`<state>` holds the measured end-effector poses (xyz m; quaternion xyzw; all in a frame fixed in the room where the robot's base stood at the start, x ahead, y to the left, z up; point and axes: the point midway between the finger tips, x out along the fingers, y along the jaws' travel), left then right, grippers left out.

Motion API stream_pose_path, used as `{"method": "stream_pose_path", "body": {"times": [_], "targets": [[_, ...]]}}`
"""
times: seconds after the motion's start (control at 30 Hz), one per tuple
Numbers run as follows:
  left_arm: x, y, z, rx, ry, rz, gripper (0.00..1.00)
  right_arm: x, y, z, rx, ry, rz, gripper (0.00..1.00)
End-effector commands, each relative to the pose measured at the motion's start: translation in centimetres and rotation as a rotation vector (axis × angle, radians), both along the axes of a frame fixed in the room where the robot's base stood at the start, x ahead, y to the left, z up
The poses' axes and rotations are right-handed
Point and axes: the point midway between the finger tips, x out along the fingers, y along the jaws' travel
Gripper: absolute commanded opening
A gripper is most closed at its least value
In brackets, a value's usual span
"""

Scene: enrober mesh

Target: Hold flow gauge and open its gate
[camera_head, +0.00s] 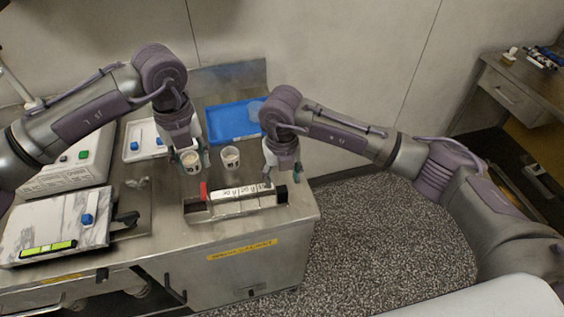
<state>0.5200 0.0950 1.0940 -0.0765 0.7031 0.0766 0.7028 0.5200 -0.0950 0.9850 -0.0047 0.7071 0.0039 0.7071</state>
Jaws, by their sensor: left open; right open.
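The flow gauge appears to be the long metal trough (238,206) with printed marks along it, lying near the right front of the steel table. A red upright piece (203,191), likely its gate, stands near its left end, next to a dark end block. My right gripper (282,178) is open, pointing down at the right end of the trough; I cannot tell whether it touches. My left gripper (189,160) is open, with its fingers by a white cup (191,163) behind the trough. The fingers partly overlap the cup, and contact is unclear.
A second cup (231,158) stands behind the trough. A blue tray (231,122) and a white tray (146,140) lie further back. A marble slab (62,225) with a level and a blue-handled item is at left. The table's front edge (230,240) is close to the trough.

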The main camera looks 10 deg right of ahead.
Motion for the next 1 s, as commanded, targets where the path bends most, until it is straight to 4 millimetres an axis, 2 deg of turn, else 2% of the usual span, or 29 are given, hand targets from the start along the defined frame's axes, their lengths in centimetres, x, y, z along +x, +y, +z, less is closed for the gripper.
{"method": "stream_pose_path", "body": {"times": [0.1, 0.3, 0.5, 0.77, 0.87, 1.0], "targets": [[0.0, 0.0, 0.0, 0.000, 0.000, 0.000, 0.42, -0.1, 0.0, -2.4, 0.000, 0.004, 0.000, 0.60], [0.0, 0.0, 0.0, 0.000, 0.000, 0.000, 0.42, 0.0, 0.0, -5.3, 0.000, 0.002, -0.002, 0.60], [0.0, 0.0, 0.0, 0.000, 0.000, 0.000, 0.42, 0.0, 0.0, -6.5, 0.001, 0.001, 0.001, 0.60], [0.0, 0.0, 0.0, 0.000, 0.000, 0.000, 0.42, 0.0, 0.0, -6.6, 0.001, 0.000, 0.001, 0.60], [0.0, 0.0, 0.0, 0.000, 0.000, 0.000, 0.42, 0.0, 0.0, -6.6, 0.001, 0.000, 0.000, 0.47], [0.0, 0.0, 0.0, 0.000, 0.000, 0.000, 0.42, 0.0, 0.0, -6.6, 0.001, 0.000, 0.000, 0.24]]}}
